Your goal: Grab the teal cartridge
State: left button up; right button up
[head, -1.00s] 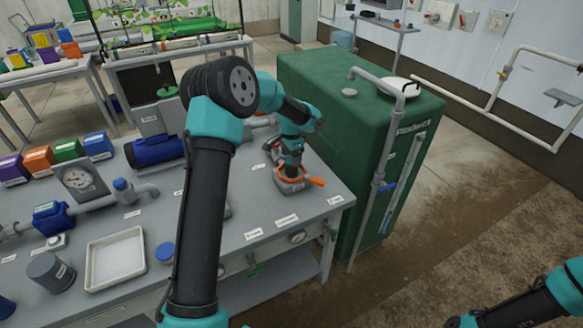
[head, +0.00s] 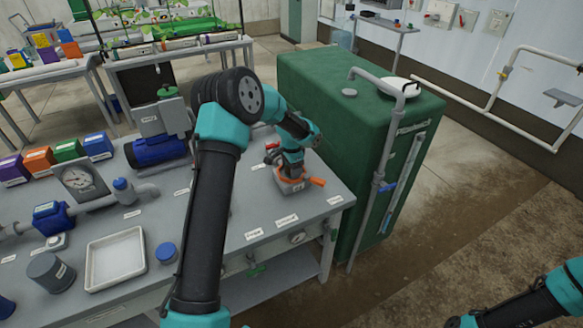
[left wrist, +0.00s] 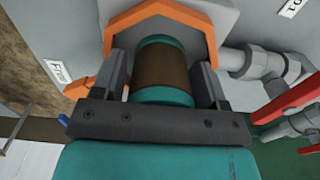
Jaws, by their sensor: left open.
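The teal cartridge (left wrist: 160,72) is a short cylinder with teal ends and a wide brown band. In the left wrist view it sits in a grey holder with an orange rim (left wrist: 165,17). My left gripper (left wrist: 160,85) is open, with one dark finger on each side of the cartridge. I cannot tell whether either finger touches it. In the head view my left gripper (head: 291,172) is low over the orange-edged holder (head: 293,187) at the right end of the bench, and hides the cartridge. My right arm shows at the bottom right; its gripper is out of view.
Grey pipe fittings (left wrist: 265,70) and a red lever (left wrist: 285,104) are close beside the holder. A large green tank (head: 330,110) stands right of the bench. A white tray (head: 116,259) and a blue-lidded jar (head: 166,253) are at the bench's front left.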

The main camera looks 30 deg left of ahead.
pick_arm(q)
jog(key=shift+c, duration=0.3)
jog(key=c, duration=0.7)
jog(key=shift+r, duration=0.1)
jog(key=shift+r, duration=1.35)
jog(key=s+d, duration=0.2)
jog(key=s, duration=0.2)
jog(key=s+d+r, duration=0.1)
jog(key=s+d, duration=0.2)
jog(key=s, duration=0.2)
jog(key=s+d+r, duration=0.1)
jog(key=s+d, duration=0.2)
jog(key=s, duration=0.1)
jog(key=shift+s+d+r, duration=0.1)
jog(key=shift+s+d, duration=0.1)
jog(key=shift+s, duration=0.1)
